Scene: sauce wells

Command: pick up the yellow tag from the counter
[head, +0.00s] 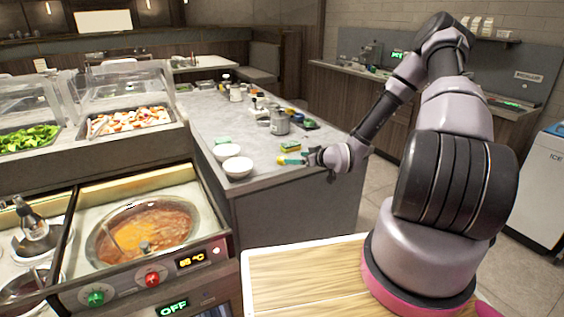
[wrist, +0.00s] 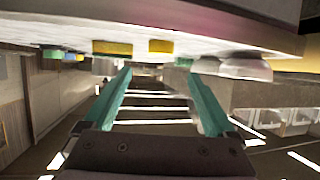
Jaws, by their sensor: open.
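The yellow tag (head: 281,161) is a small yellow piece on the grey counter, close to the counter's front edge and beside the fingertips. In the wrist view, which is upside down, the tag (wrist: 160,46) shows as a yellow block ahead, roughly in line with the gap between the fingers. My gripper (head: 292,159) has teal fingers and is low over the counter's edge. In the wrist view my gripper (wrist: 155,73) is open with nothing between its fingers. In the head view the fingers partly cover the tag.
A yellow-green sponge (head: 291,147) lies just behind the tag. Two white bowls (head: 238,167) stand to the left. A grey jar (head: 279,122) and several small items stand farther back. A soup well (head: 145,228) is at the front left. Bare counter lies between bowls and jar.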

